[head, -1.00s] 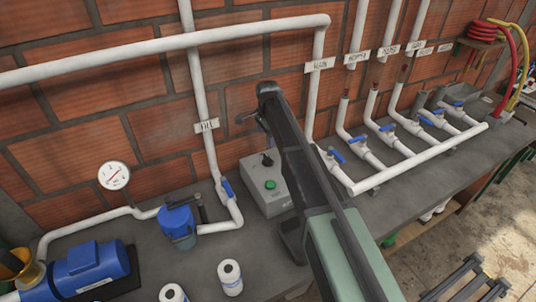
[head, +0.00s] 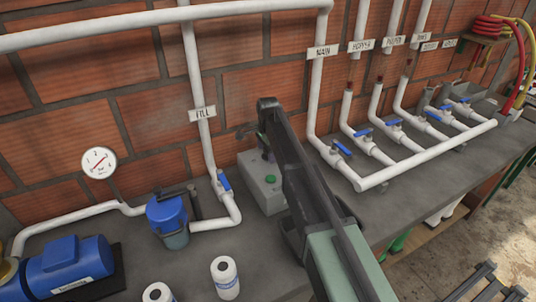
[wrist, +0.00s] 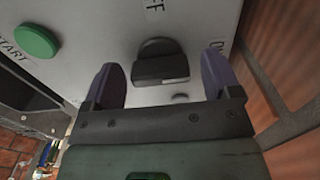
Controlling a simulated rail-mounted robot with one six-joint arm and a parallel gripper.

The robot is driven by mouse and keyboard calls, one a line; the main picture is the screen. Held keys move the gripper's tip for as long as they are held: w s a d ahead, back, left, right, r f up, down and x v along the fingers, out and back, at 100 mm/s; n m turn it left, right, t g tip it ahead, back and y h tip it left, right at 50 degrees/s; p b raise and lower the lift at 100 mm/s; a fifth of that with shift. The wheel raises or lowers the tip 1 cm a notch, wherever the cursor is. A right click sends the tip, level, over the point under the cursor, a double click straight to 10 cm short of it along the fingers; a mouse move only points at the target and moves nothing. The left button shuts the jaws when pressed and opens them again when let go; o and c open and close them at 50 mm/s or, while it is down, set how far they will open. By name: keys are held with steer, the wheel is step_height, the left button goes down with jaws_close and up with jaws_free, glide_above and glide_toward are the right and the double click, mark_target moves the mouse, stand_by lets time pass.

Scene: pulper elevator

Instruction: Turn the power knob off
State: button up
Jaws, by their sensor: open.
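The power knob (wrist: 160,64) is a dark knob on the face of a light grey control box (wrist: 105,22) in the wrist view. Lettering ending in "FF" is above it and "ON" lettering shows partly at the right. A green start button (wrist: 37,40) is at the left. My gripper (wrist: 164,75) is open, with one purple-grey finger on each side of the knob; whether they touch it I cannot tell. In the head view the box (head: 262,192) stands on the bench against the wall. My arm hides the knob and most of the gripper there.
A blue-handled valve (head: 225,183) on the fill pipe is left of the box. A blue filter housing (head: 167,216), two white cylinders and a blue motor (head: 68,268) are further left. Pipes with blue valves (head: 342,148) run along the right. A gauge (head: 99,163) is on the wall.

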steer(key=c, duration=0.9)
steer(key=n, duration=1.3)
steer(key=shift+n, duration=2.5)
